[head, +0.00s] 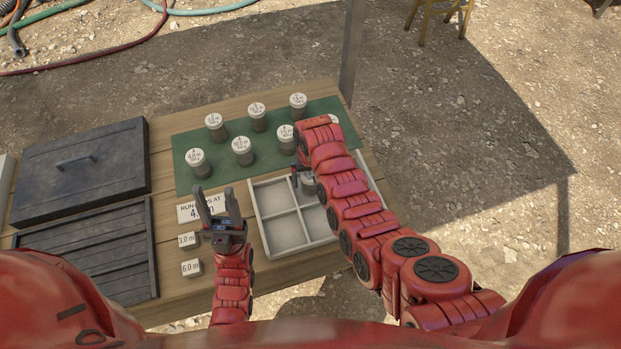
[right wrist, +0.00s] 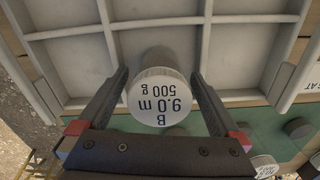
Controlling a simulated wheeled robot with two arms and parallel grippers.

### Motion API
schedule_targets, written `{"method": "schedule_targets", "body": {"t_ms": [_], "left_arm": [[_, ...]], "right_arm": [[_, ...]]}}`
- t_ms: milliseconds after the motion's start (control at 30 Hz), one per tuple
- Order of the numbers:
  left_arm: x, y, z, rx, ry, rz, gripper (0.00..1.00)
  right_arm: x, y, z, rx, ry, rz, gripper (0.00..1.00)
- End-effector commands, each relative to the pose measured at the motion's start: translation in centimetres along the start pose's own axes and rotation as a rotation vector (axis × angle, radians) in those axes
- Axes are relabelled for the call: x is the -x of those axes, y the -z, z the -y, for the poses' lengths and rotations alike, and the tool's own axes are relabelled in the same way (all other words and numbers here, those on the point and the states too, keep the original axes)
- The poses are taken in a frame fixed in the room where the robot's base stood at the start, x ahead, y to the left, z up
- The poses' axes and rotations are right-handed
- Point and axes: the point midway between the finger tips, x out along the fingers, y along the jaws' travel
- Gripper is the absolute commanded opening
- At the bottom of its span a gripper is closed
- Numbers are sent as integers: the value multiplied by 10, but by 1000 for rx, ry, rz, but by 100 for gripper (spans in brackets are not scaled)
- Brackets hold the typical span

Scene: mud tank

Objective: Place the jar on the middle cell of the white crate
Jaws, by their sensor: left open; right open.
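The jar (right wrist: 160,92), with a white lid marked "B 9.0 m 500 g", shows in the right wrist view. It appears to stand upright in the middle cell of the crate row beside the green mat. The white crate (head: 257,217) is partly covered by my right arm in the head view; its dividers also show in the right wrist view (right wrist: 75,32). My right gripper (head: 299,178) is open, with one finger on each side of the jar; contact cannot be told. My left gripper (head: 214,196) is open and empty, left of the crate.
Several lidded jars (head: 241,150) stand on the green mat (head: 183,142) behind the crate. A dark lid with a handle (head: 85,172) and a slatted dark box (head: 90,245) lie at left. A sign and two small labelled blocks (head: 191,268) are near my left gripper.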

Motion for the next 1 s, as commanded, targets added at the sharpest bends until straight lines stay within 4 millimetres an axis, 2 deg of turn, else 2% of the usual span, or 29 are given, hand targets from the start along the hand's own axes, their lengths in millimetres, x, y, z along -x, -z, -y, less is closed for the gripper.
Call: {"method": "schedule_targets", "body": {"t_ms": [67, 233, 467, 500, 533, 700, 1000], "left_arm": [[-3, 1, 0, 0, 0, 0, 50], [4, -1, 0, 0, 0, 0, 50], [18, -3, -1, 0, 0, 0, 50], [17, -3, -1, 0, 0, 0, 50], [6, -1, 0, 0, 0, 1, 50], [-15, 3, 1, 0, 0, 0, 50], [-23, 4, 1, 0, 0, 0, 50]], "right_arm": [[5, 0, 0, 0, 0, -1, 100], [16, 1, 0, 1, 0, -3, 100], [56, 2, 1, 0, 2, -6, 100], [67, 1, 0, -1, 2, -4, 100], [82, 1, 0, -2, 2, -5, 100], [114, 0, 0, -1, 2, 1, 100], [123, 0, 0, -1, 1, 1, 100]]}}
